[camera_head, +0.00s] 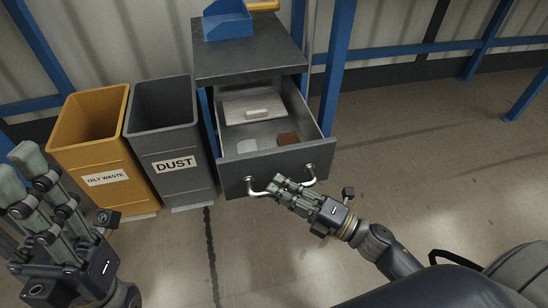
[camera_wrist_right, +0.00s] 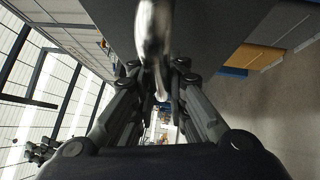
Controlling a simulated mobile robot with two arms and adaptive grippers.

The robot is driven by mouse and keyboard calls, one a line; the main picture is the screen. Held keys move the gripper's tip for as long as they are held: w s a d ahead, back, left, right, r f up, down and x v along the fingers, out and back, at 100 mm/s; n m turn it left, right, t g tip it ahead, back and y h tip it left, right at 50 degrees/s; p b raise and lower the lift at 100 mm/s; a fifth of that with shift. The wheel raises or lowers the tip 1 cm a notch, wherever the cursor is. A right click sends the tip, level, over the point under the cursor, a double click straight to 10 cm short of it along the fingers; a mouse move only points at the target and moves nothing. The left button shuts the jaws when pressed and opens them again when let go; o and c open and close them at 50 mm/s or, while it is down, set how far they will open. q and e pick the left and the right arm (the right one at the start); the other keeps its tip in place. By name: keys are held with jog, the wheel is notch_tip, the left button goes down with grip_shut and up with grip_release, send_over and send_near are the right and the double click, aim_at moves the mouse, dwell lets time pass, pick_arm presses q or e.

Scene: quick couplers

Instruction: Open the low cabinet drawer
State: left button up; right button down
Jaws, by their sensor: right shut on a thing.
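The low cabinet (camera_head: 250,62) has a dark top and stands at the upper middle of the head view. Its drawer (camera_head: 277,158) is pulled well out, with its inside showing. A silver bar handle (camera_head: 311,174) runs across the drawer front. In the right wrist view the silver handle (camera_wrist_right: 154,40) passes between the fingers (camera_wrist_right: 160,92). My left gripper (camera_head: 32,170) is at the lower left of the head view, its fingers raised and apart, with nothing seen between them.
A grey bin marked DUST (camera_head: 168,130) and an orange bin marked OILY WASTE (camera_head: 95,140) stand left of the cabinet. A blue holder (camera_head: 228,22) sits on the cabinet. Inside the drawer are a light box (camera_head: 245,106), a white piece and a brown piece (camera_head: 288,139). The floor at right is clear.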

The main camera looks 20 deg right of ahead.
jog(key=s+p, duration=0.1)
jog(key=s, duration=0.6)
jog(key=shift+s+a, duration=0.3)
jog(key=shift+s, duration=0.05)
jog(key=c, duration=1.6)
grip_release()
jog(key=shift+o, duration=0.2)
jog(key=v, duration=1.2)
